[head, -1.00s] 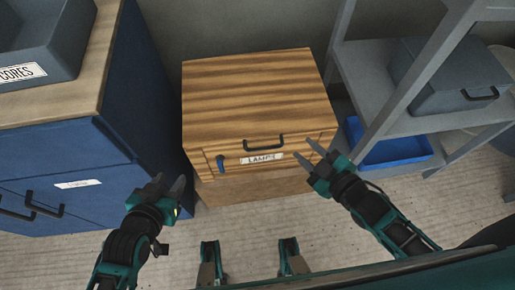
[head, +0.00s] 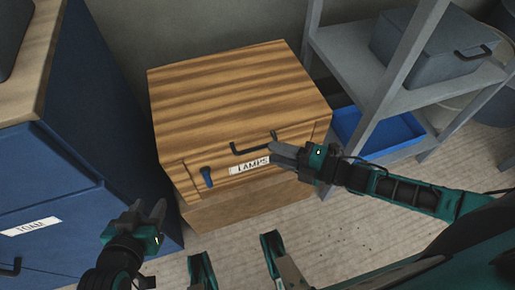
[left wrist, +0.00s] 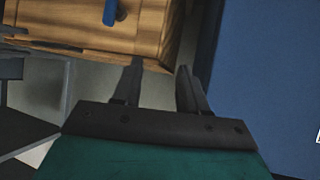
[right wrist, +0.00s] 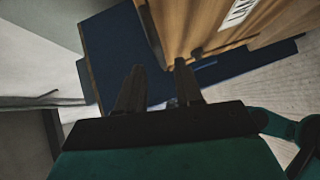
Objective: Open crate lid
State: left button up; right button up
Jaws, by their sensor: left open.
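The wooden crate (head: 250,195) stands on the floor with its striped lid (head: 235,90) shut. Its front has a black handle (head: 253,145), a blue latch (head: 207,177) and a LAMPS label (head: 247,165). The latch also shows in the left wrist view (left wrist: 110,12). My right gripper (head: 276,151) is at the handle's right end, overlapping it in the head view; its fingers are apart in the right wrist view (right wrist: 158,75). I cannot tell whether it touches the handle. My left gripper (head: 149,208) is open and empty, left of the crate's front and lower than the latch.
A blue cabinet (head: 75,170) stands close on the left. On the right, a grey shelf rack (head: 345,45) holds a blue tray (head: 380,135) and a grey box (head: 430,50). The floor in front of the crate is clear.

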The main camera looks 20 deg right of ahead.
aim_at(261, 148)
jog(key=b+x, duration=0.1)
jog(key=x, duration=0.5)
jog(key=shift+c, duration=0.2)
grip_shut()
dwell(0.4)
